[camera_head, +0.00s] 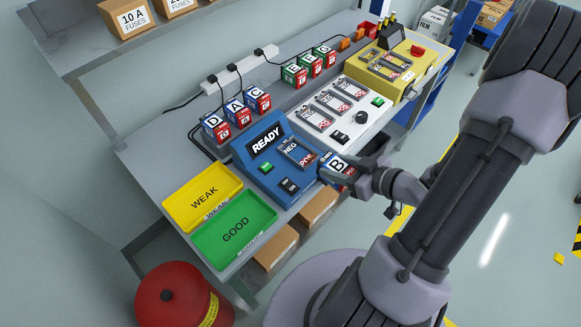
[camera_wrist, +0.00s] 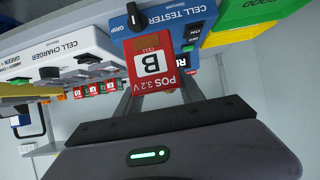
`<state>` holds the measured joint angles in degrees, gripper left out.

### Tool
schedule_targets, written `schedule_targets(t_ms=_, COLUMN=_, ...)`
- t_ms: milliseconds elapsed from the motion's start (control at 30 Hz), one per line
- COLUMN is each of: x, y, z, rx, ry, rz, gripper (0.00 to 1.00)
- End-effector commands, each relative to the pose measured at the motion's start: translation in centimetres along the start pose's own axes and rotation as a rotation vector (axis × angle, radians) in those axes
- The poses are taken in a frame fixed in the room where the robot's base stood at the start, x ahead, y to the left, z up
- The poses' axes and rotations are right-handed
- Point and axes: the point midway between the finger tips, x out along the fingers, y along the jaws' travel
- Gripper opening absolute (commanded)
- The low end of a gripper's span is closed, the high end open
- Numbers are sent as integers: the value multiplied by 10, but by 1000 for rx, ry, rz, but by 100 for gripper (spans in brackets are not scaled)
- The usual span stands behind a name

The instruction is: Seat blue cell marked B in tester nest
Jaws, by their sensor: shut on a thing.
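The cell marked B (camera_head: 337,165) is blue with a white letter label. In the wrist view its red end, reading POS 3.2V (camera_wrist: 155,78), faces the camera. My gripper (camera_head: 347,174) is shut on it, with a finger on each side. The blue cell tester (camera_head: 262,172) has a lit READY screen. Its nest (camera_head: 298,153), labelled NEG and POS, looks empty. The held cell is just right of the nest, by the tester's right edge. The head view does not clearly show whether it touches the tester. The tester also shows in the wrist view (camera_wrist: 190,14).
Cells D, A and C (camera_head: 236,113) stand behind the tester, with more cells (camera_head: 308,67) farther back. A white charger (camera_head: 338,110) and a yellow unit (camera_head: 385,68) stand right. Yellow WEAK (camera_head: 190,180) and green GOOD (camera_head: 222,242) trays lie left.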

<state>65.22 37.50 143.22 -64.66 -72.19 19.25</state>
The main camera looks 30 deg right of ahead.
Motion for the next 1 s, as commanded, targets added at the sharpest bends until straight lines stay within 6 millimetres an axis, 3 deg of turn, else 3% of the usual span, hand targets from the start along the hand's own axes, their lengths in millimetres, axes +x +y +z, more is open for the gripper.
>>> schedule_targets(t_ms=200, x=60, y=7, z=-23, rx=-8, ry=2, rz=-6, gripper=0)
schedule_targets(t_ms=500, x=121, y=16, z=-51, rx=-6, ry=3, rz=-4, gripper=0)
schedule_targets(t_ms=700, x=137, y=19, z=-58, rx=-2, ry=3, rz=-1, gripper=0)
schedule_targets(t_ms=900, x=154, y=19, z=-27, rx=0, ry=1, rz=-1, gripper=0)
schedule_targets(t_ms=1000, x=154, y=19, z=-27, rx=-1, ry=2, rz=0, gripper=0)
